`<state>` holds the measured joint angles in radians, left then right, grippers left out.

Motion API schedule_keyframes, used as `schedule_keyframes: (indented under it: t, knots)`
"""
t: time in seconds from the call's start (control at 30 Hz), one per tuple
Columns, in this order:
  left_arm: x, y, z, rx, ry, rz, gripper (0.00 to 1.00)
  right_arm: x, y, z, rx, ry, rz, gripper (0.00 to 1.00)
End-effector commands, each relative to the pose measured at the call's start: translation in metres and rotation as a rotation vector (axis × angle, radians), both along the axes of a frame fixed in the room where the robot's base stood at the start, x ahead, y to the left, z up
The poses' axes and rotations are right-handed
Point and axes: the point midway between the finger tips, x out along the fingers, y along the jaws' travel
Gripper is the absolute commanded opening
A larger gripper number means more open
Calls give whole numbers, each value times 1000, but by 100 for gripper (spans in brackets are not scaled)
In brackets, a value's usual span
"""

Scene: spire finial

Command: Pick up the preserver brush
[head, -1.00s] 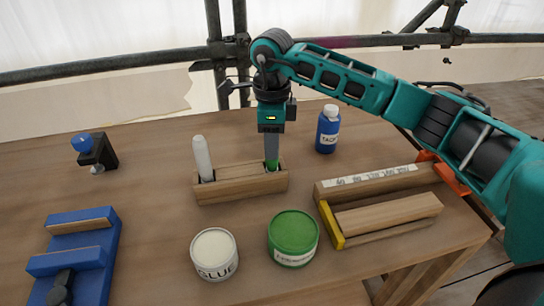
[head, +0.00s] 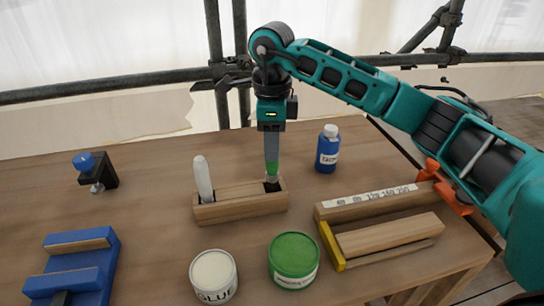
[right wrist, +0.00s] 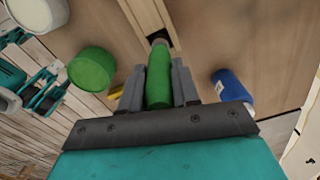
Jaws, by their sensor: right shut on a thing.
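The preserver brush (head: 272,171) has a green handle and stands at the right slot of the wooden brush holder (head: 240,205). My right gripper (head: 271,160) is shut on its handle from above. In the right wrist view the green handle (right wrist: 159,80) sits between the two grey fingers, and a paler end points to the dark slot. The brush is raised a little, with its lower end at or just above the slot; I cannot tell which. A white-handled brush (head: 202,178) stands in the left slot. My left gripper is not in view.
A green tin (head: 294,258) and a white glue tin (head: 213,275) stand in front of the holder. A blue bottle (head: 328,148) is behind right. Wooden blocks (head: 390,235) lie right; a blue vice-like tool (head: 75,265) and black clamp (head: 98,172) are left.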

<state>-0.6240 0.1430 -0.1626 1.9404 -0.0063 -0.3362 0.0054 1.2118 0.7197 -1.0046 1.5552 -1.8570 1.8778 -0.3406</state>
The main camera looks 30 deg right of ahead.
Motion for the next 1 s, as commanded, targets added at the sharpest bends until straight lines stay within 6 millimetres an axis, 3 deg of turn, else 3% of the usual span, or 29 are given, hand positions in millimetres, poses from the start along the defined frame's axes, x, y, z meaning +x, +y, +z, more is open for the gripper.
schedule_keyframes:
  t: [0.3, 0.5, 0.7, 1.0]
  knots:
    - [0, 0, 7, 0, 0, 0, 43, 1, 0, 80, 0, -6, 1, 0]
    - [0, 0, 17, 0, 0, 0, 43, 1, 0, 119, -2, -3, -1, 0]
    - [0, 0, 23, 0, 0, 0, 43, 0, 0, 142, -1, -2, 0, 0]
    - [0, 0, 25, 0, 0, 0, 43, 0, 0, 151, 0, 1, 0, 0]
